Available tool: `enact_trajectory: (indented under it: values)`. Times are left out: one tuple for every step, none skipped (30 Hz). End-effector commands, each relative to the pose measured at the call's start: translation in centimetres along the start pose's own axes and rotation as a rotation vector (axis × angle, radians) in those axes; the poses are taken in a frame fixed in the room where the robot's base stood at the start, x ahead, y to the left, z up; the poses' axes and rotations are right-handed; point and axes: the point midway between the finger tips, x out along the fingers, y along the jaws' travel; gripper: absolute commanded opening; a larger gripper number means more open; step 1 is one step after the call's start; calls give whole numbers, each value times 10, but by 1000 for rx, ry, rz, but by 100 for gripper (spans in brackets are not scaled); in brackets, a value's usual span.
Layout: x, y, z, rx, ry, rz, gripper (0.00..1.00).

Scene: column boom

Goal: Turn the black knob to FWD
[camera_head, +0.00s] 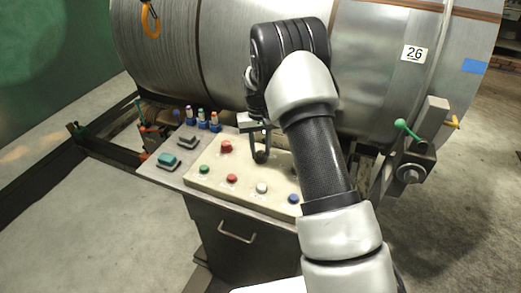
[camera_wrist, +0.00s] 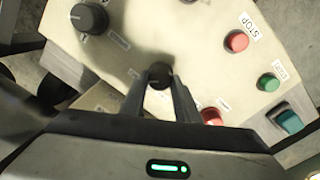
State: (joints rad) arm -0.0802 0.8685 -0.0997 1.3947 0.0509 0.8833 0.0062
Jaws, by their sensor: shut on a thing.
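The cream control panel (camera_head: 215,181) stands in front of the large grey drum. My gripper (camera_head: 261,150) reaches down to it from above. In the wrist view my gripper (camera_wrist: 160,88) has its two fingers shut on a round black knob (camera_wrist: 159,73), one finger on each side. The gripped knob (camera_head: 261,157) also shows in the head view, low between the fingers. A second, larger black knob (camera_wrist: 90,17) sits on the panel at the wrist view's upper left, apart from the fingers. The labels by the knobs are too small to read, so I cannot tell the pointer's setting.
A red button (camera_wrist: 236,41) has a STOP label beside it. A green button (camera_wrist: 268,83) and a teal switch (camera_wrist: 290,121) are nearby. Another red button (camera_wrist: 211,116) lies close to the right finger. White (camera_head: 262,188) and blue (camera_head: 293,199) buttons line the panel's front. The drum (camera_head: 210,50) rises behind.

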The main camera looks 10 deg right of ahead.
Motion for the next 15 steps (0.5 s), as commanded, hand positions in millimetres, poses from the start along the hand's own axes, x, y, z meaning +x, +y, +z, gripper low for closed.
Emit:
enact_trajectory:
  values:
    - [-1, 0, 0, 2, 1, 0, 6]
    - [-1, 0, 0, 2, 1, 0, 6]
    - [-1, 0, 0, 2, 1, 0, 6]
    - [-1, 0, 0, 1, 1, 0, 33]
    - [-1, 0, 0, 1, 1, 0, 38]
    - [-1, 0, 0, 1, 1, 0, 45]
    - [-1, 0, 0, 1, 1, 0, 47]
    - [0, 0, 0, 1, 1, 0, 47]
    - [0, 0, 0, 0, 1, 0, 47]
    - [0, 0, 0, 0, 1, 0, 47]
    - [0, 0, 0, 0, 1, 0, 47]
    - [0, 0, 0, 0, 1, 0, 47]
    - [0, 0, 0, 0, 1, 0, 47]
    - [0, 0, 0, 0, 1, 0, 47]
    - [-1, 0, 0, 0, 1, 0, 47]
